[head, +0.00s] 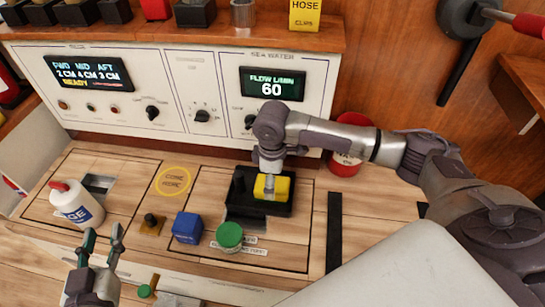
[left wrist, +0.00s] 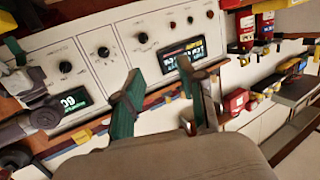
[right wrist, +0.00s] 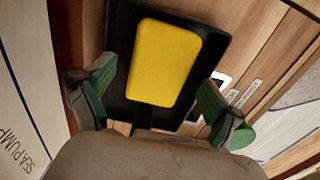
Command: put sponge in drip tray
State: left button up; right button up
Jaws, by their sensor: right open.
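The yellow sponge (head: 281,187) lies in the black drip tray (head: 240,207) on the wooden counter. In the right wrist view the sponge (right wrist: 164,62) lies flat within the rim of the tray (right wrist: 120,40). My right gripper (head: 269,188) points down over the tray. Its green fingers are spread apart on either side of the sponge, with gaps between them and it. Part of the sponge is hidden behind this gripper in the head view. My left gripper (head: 102,236) is open and empty at the front left; its fingers also show apart in the left wrist view (left wrist: 165,95).
A white bottle (head: 77,205) with a red cap stands at the left. A blue block (head: 187,228) and a green-lidded jar (head: 229,237) stand just in front of the tray. A red container (head: 345,163) is behind my right arm. The control panel (head: 185,75) rises at the back.

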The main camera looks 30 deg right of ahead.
notch_tip(320, 180, up, 5)
jog(key=shift+f+p, duration=0.2)
jog(key=shift+p, duration=0.65)
jog(key=s+a+t+y, duration=0.1)
jog(key=s+a, duration=0.1)
jog(key=a, duration=0.2)
jog(key=s+a+f+m+t+y+p, duration=0.1)
jog(key=s+a, duration=0.2)
jog(key=a, duration=0.2)
jog(key=s+a+t+y, duration=0.1)
jog(key=s+a+y, duration=0.1)
jog(key=a, duration=0.3)
jog(key=shift+s+f, duration=0.2)
jog(key=shift+s, duration=0.55)
pick_arm(q)
jog(key=s+a+f+g+y, duration=0.2)
jog(key=s+a+f+g, duration=0.2)
jog(key=s+f+g, duration=0.5)
notch_tip(320, 180, down, 2)
jog(key=shift+s+a+y, duration=0.2)
jog(key=shift+s+y, duration=0.1)
jog(key=shift+s, duration=0.35)
pick_arm(e)
jog(key=s+d+m+t+h, duration=0.3)
jog(key=s+d+m, duration=0.4)
jog(key=s+d, duration=0.1)
jog(key=shift+s+d+m+t, duration=0.15)
jog(key=shift+d+m+t, duration=0.15)
jog(key=shift+d, duration=0.55)
